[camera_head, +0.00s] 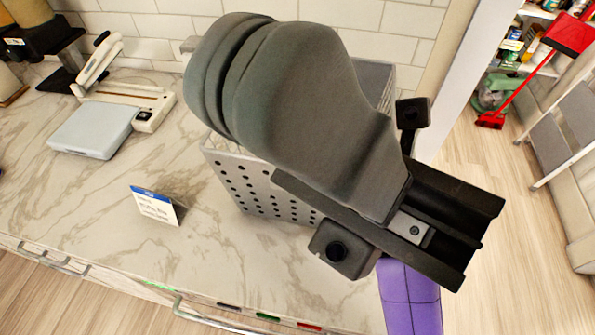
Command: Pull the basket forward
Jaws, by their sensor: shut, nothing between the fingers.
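The basket (240,180) is a grey metal bin with round holes in its walls. It stands on the marble counter (100,210) against the tiled wall. My dark grey arm hangs over it and hides its middle and most of its rim. Its left front wall and a back right corner still show. My gripper (437,225), black with slotted rails, is at the basket's front right side, above the counter's edge in the picture. It is shut with nothing held. Its fingertips are hard to make out. I cannot tell whether it touches the basket.
A small sign card (155,205) stands on the counter left of the basket. A white scale-like device (110,115) sits farther left. A purple object (410,298) shows below my gripper. Drawer handles (200,318) run along the front.

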